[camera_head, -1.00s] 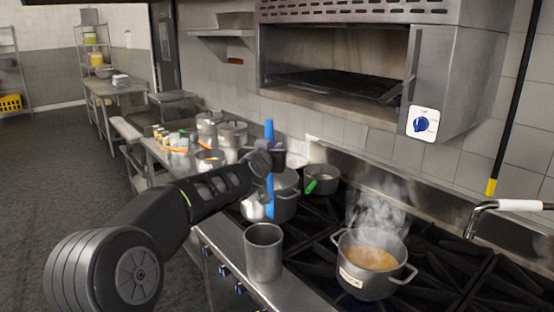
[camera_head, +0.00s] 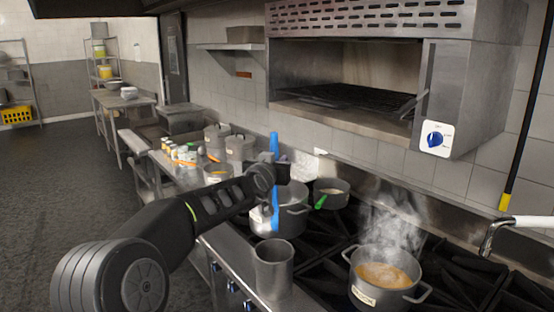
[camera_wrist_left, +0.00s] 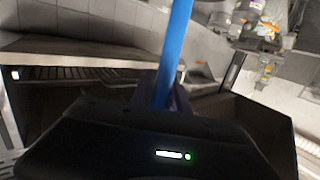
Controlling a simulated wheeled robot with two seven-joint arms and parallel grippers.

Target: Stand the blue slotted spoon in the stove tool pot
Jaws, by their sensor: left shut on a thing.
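The blue slotted spoon (camera_head: 275,205) is upright in my left gripper (camera_head: 272,172), which is shut on it. Its blue shaft also shows in the left wrist view (camera_wrist_left: 174,50), rising out of the jaws. In the head view the spoon hangs in front of a large grey pot, behind and above the stove tool pot (camera_head: 273,272). The tool pot is a plain grey metal cylinder at the stove's front left edge, and no tool shows in it. The spoon is apart from the tool pot. My right gripper is not in view.
A steaming pot of orange soup (camera_head: 384,278) stands on the right burners. A small pan with a green handle (camera_head: 331,190) and a large grey pot (camera_head: 293,208) stand behind. Several pots and jars crowd the counter at the back left. A grill oven (camera_head: 345,75) overhangs the stove.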

